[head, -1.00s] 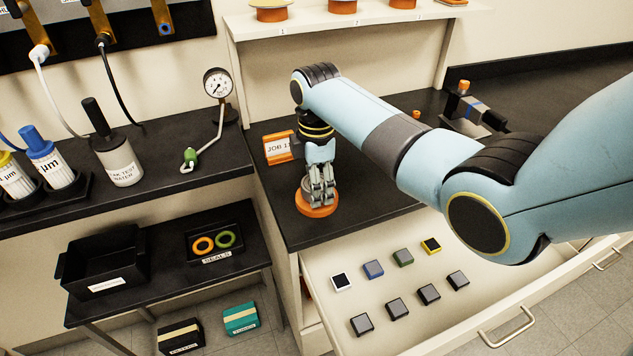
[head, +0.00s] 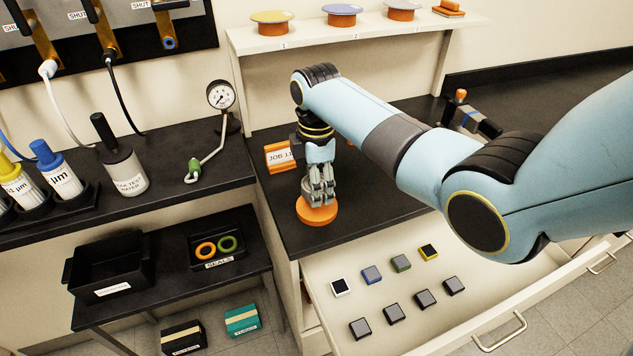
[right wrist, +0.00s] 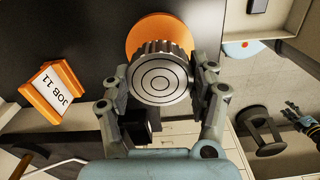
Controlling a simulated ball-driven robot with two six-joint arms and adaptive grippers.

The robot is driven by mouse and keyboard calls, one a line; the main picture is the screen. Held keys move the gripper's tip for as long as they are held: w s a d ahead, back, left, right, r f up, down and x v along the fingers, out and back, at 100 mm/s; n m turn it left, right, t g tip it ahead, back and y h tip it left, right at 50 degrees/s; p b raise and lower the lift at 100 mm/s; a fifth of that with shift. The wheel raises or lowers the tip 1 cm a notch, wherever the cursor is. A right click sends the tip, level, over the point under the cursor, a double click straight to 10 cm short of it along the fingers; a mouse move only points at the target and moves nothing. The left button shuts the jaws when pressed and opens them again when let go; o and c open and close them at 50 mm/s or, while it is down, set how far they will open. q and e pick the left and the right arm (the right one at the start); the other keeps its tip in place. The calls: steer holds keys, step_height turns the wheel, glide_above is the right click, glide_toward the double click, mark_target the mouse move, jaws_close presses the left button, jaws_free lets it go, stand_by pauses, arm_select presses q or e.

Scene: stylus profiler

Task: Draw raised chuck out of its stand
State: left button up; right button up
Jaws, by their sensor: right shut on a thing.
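The chuck (right wrist: 160,81) is a round grey metal disc with a knurled rim and concentric rings on its face. My right gripper (right wrist: 161,88) is shut on it, one finger on each side. In the head view my right gripper (head: 320,196) points down over the stand and its fingers mostly hide the chuck. The stand (head: 317,212) is a round orange base on the black bench; it also shows behind the chuck in the right wrist view (right wrist: 160,28). Any gap between chuck and stand is hard to judge. A gripper, likely my left (right wrist: 299,118), hangs far right in the wrist view.
An orange JOB 11 sign (head: 280,157) stands just left and behind the stand. The open drawer (head: 425,305) in front holds several small square samples. A dial gauge (head: 221,95) stands left. The shelf (head: 350,38) behind carries coloured discs.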

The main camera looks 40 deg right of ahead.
steer(key=shift+r+p, duration=1)
steer(key=shift+r, duration=1.55)
